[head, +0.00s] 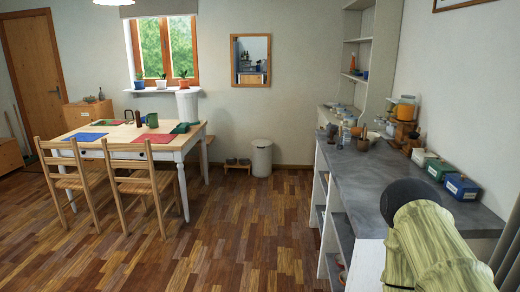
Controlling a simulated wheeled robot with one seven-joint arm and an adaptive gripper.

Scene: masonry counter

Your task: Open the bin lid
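A pale, round bin (262,160) stands upright on the floor against the far wall, just right of the middle of the head view. Its lid (262,142) looks closed on top, though it is small at this distance. A part of my arm, pale green with a dark round end, shows at the lower right over the counter, far from the bin. My gripper is not in view.
A grey-topped counter (365,180) with boxes and jars runs along the right. A wooden table (128,145) with chairs (140,188) stands at the left. A low stand with bowls (237,162) is left of the bin. The wooden floor (240,225) between is clear.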

